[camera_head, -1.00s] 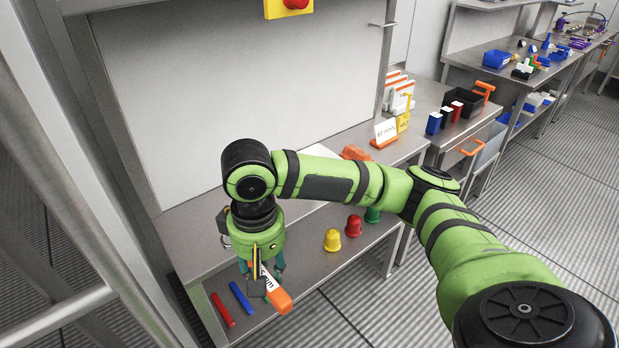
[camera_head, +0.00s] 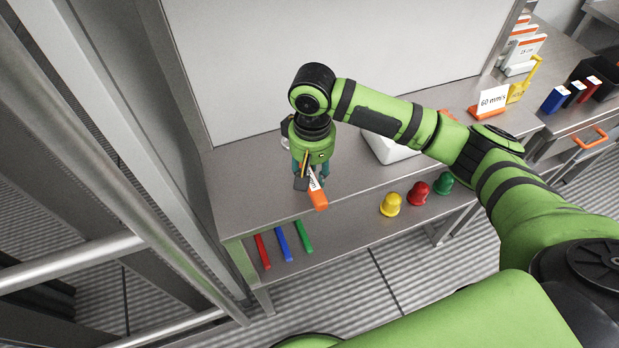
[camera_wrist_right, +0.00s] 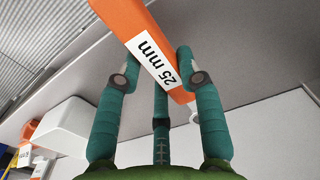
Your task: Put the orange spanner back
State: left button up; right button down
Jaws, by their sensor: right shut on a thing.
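The orange spanner (camera_head: 319,198) has a white label, which reads "25 mm" in the right wrist view (camera_wrist_right: 152,58). My right gripper (camera_head: 309,174) is shut on it; in the wrist view its teal fingers (camera_wrist_right: 160,76) stand on both sides of the labelled part. In the head view the spanner hangs tilted at the front edge of the grey bench top (camera_head: 245,195), its orange end toward the lower right. The gap between spanner and bench cannot be told. Its other end is mostly hidden by the gripper. My left gripper is not in view.
A lower shelf (camera_head: 340,235) holds red (camera_head: 262,251), blue (camera_head: 284,241) and green (camera_head: 303,235) bars, and yellow (camera_head: 391,204), red (camera_head: 418,193) and green (camera_head: 443,183) domes. A white box (camera_head: 385,152) sits on the bench. A metal post (camera_head: 150,150) stands left.

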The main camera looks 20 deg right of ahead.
aim_at(310, 170)
jog(key=shift+w+f, duration=0.2)
jog(key=shift+w, duration=0.1)
jog(key=shift+w+f, duration=0.1)
jog(key=shift+f, duration=0.2)
notch_tip(310, 170, down, 3)
jog(key=shift+f+p, duration=0.1)
jog(key=shift+p, duration=0.5)
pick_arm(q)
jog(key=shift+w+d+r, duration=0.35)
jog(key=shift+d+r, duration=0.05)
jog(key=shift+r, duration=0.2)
pick_arm(e)
jog(key=shift+f, duration=0.15)
jog(key=c, duration=0.8)
grip_release()
jog(key=shift+f, duration=0.15)
pick_arm(q)
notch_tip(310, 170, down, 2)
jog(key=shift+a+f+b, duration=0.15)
jog(key=shift+b, duration=1.05)
pick_arm(e)
notch_tip(310, 170, up, 12)
jog(key=shift+r, duration=0.2)
